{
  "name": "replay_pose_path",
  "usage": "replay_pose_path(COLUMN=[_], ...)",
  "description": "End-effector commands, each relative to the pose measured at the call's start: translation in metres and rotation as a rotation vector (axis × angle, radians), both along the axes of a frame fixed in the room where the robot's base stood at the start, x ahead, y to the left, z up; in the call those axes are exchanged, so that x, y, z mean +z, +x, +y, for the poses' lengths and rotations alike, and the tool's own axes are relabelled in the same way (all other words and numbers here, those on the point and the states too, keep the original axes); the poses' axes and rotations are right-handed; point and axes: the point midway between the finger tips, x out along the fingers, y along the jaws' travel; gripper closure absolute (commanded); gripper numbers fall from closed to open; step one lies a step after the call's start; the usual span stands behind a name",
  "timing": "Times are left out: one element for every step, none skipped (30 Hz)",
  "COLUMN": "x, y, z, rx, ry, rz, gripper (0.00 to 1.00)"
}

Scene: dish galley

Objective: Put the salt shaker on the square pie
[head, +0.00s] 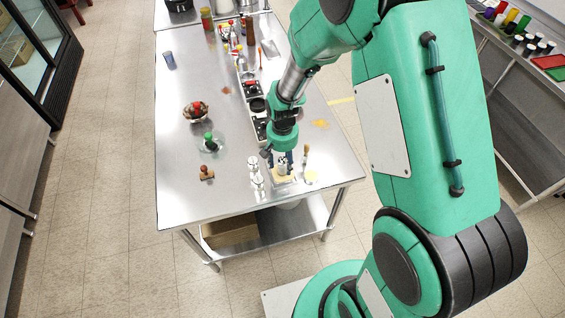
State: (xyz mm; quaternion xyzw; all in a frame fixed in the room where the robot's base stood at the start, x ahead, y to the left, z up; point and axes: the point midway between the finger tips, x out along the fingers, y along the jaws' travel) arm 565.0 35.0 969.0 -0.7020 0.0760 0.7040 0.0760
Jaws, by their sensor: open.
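My gripper (281,158) points down near the front right of the steel table. Its jaws are open around a small silvery shaker (282,169), which seems to be the salt shaker. The shaker looks upright and appears to stand on a flat pale-tan square (291,179), likely the square pie. The gripper partly hides both, and I cannot tell whether the fingers touch the shaker. Two more silvery-white shakers (254,164) (258,184) stand just to the left, apart from the gripper.
The steel table (185,205) has free room at its front left. A wooden-handled stamp (206,173), a green-topped item (209,142) and a bowl (196,112) stand left. A brush (306,155) and a pale round item (311,176) are close on the right. Bottles (232,38) stand farther back.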

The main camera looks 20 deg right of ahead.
Motion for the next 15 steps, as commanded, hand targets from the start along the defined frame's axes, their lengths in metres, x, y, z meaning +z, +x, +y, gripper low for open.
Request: replay_pose_path(x=[0.005, 0.008, 0.012, 0.016, 0.019, 0.025, 0.030, 0.035, 0.041, 0.046, 0.051, 0.058, 0.064, 0.068, 0.075], y=[0.001, 0.001, 0.001, 0.001, 0.001, 0.001, 0.001, 0.001, 0.001, 0.001, 0.001, 0.002, 0.001, 0.001, 0.001], z=[0.000, 0.000, 0.000, 0.000, 0.000, 0.000, 0.000, 0.000, 0.000, 0.000, 0.000, 0.000, 0.000, 0.000, 0.000], rx=[0.000, 0.000, 0.000, 0.000, 0.000, 0.000, 0.000, 0.000, 0.000, 0.000, 0.000, 0.000, 0.000, 0.000, 0.000], ry=[0.001, 0.001, 0.000, 0.000, 0.000, 0.000, 0.000, 0.000, 0.000, 0.000, 0.000, 0.000, 0.000, 0.000, 0.000], rz=[-0.002, -0.002, -0.003, -0.003, -0.003, -0.003, -0.004, -0.004, -0.003, -0.003, -0.004, -0.004, -0.004, -0.004, -0.004], gripper=[0.52, 0.52, 0.52, 0.52, 0.52, 0.52, 0.52, 0.52, 0.52, 0.52, 0.52, 0.52, 0.52, 0.52, 0.52])
